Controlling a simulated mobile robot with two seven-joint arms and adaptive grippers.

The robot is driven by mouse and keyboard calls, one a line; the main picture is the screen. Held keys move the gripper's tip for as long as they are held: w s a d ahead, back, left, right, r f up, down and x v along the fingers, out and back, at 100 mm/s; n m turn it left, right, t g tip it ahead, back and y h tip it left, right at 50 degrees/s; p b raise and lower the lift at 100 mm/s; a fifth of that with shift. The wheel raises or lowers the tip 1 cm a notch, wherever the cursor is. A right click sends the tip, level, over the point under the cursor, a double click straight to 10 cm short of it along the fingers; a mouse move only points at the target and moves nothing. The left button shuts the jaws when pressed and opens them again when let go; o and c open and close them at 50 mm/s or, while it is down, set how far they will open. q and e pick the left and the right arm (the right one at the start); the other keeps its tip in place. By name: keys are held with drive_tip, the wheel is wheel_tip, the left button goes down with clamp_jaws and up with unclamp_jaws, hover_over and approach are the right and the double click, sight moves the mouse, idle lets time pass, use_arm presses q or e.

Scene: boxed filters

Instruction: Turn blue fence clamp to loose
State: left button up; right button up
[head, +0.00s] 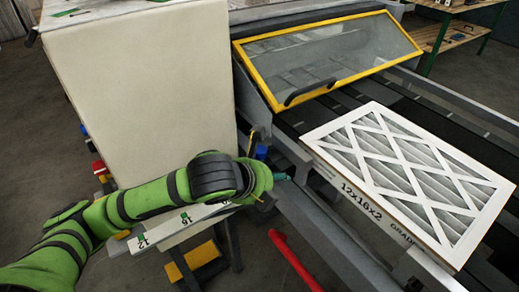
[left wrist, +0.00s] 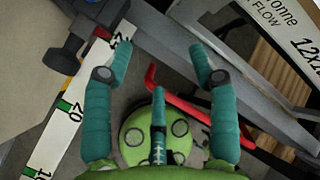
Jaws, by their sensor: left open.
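The blue fence clamp (head: 261,152) shows as a small blue piece just beyond my left wrist in the head view; my arm hides much around it. In the head view only a teal fingertip of that gripper (head: 282,177) shows. My right gripper is not in view.
A boxed filter (head: 400,175) lies on the dark conveyor at right. A yellow-framed clear guard (head: 325,60) stands behind it. A large cream panel (head: 145,85) is at left. A red bar (head: 295,260) lies low in front, also seen in the left wrist view (left wrist: 185,104).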

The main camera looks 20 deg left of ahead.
sight(260, 150)
use_arm(q)
drive_tip(key=w+a+r+m+t+y, duration=0.1)
drive_tip(key=w+a+r+m+y, duration=0.1)
drive_tip(key=w+a+r+m, duration=0.35)
drive_tip(key=shift+m, duration=0.65)
drive_tip(key=shift+s+f+p+x, duration=0.15)
drive_tip(key=shift+x, duration=0.75)
drive_tip(key=shift+s+f+p+x, duration=0.1)
drive_tip(key=shift+x, duration=0.8)
drive_tip(key=shift+s+f+p+x, duration=0.15)
drive_tip(key=shift+x, duration=0.8)
drive_tip(key=shift+r, duration=0.15)
drive_tip(key=c, duration=1.1)
